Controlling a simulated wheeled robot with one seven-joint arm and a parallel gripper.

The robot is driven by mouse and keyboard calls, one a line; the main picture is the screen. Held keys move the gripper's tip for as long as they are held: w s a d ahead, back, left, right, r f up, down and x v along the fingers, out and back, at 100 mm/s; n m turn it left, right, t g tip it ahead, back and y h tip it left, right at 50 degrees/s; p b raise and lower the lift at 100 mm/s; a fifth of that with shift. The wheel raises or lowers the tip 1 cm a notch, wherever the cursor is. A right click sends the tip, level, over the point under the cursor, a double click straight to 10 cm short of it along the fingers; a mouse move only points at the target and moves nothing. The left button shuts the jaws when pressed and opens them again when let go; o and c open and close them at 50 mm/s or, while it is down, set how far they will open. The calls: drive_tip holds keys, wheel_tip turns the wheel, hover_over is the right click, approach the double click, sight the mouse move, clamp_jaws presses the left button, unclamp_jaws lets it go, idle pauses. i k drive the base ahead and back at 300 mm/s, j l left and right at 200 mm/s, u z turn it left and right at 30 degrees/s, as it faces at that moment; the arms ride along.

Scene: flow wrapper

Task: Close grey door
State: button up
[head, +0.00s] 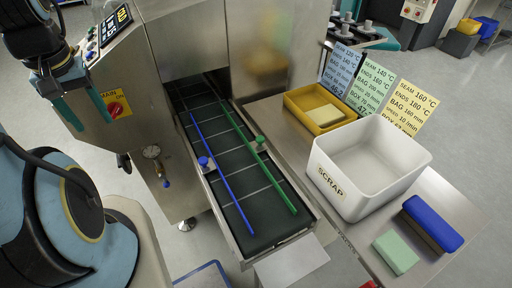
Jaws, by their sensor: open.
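The flow wrapper is a stainless steel machine with a dark infeed belt (245,190) running out toward the front. Its steel housing (270,45) rises at the top centre. I cannot clearly pick out a grey door among its grey metal panels, nor tell how far one stands open. My gripper (84,118) is at the upper left, pointing down, with its teal-edged fingers apart and nothing between them. It is in front of the control cabinet (150,85), left of the yellow MAIN switch plate (115,106); I cannot tell whether it touches the cabinet.
A gauge with a valve (152,152) sticks out below the cabinet. Blue (224,185) and green (262,165) guide rails run along the belt. A white SCRAP bin (367,170), a yellow tray (318,108) and cleaning blocks (396,252) occupy the right table. Grey floor shows at left.

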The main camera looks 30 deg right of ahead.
sight(288, 265)
drive_tip(key=k+j, duration=0.95)
drive_tip(key=j, duration=0.25)
drive_tip(key=k+j, duration=0.5)
drive_tip(key=j, duration=0.1)
